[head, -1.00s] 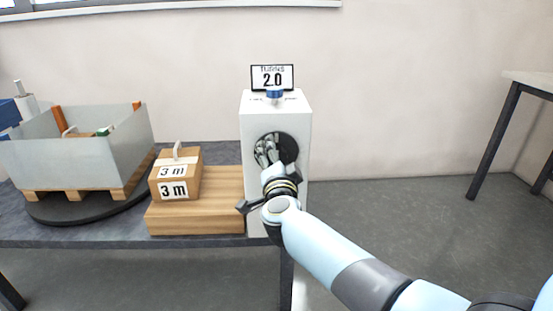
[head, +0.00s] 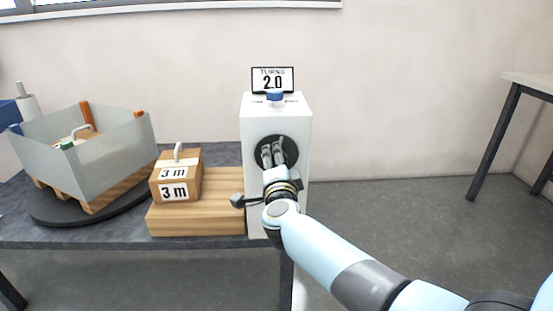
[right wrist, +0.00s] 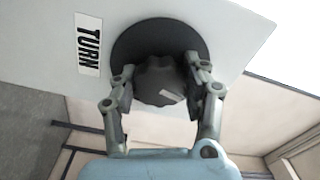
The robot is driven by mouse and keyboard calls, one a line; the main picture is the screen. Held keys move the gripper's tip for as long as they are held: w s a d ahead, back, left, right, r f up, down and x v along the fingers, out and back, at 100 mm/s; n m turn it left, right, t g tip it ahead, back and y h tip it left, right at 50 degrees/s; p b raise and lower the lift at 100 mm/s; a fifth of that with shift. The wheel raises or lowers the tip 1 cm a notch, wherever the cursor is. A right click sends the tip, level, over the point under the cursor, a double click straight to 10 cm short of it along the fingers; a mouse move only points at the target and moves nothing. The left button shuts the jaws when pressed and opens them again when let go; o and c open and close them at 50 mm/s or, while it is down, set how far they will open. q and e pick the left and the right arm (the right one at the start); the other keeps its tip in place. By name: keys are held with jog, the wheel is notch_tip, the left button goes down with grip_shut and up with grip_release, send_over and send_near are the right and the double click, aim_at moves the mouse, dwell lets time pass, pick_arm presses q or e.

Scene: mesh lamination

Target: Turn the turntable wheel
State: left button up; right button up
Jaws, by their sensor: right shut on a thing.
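The turntable wheel is a dark lobed knob (right wrist: 158,78) on a black disc on the front of a white box (head: 292,185), next to a TURN label (right wrist: 88,45). My right gripper (right wrist: 160,85) is shut on the knob, one finger at each side. In the head view, my right gripper (head: 274,153) reaches the box's dark disc and hides the knob. The box's display (head: 272,80) reads TURNS 2.0. At the left, the black turntable (head: 125,206) carries a grey-walled crate (head: 105,155) on a wooden base. My left gripper is not in view.
A wooden box (head: 176,178) with a handle and 3 m labels sits on a wooden block (head: 215,205) between turntable and white box. A blue knob (head: 274,97) tops the white box. Another table (head: 535,83) stands at right, with bare floor between.

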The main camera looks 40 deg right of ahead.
jog(key=o, duration=1.2)
jog(key=shift+c, duration=0.2)
jog(key=v, duration=1.2)
jog(key=shift+s, duration=0.1)
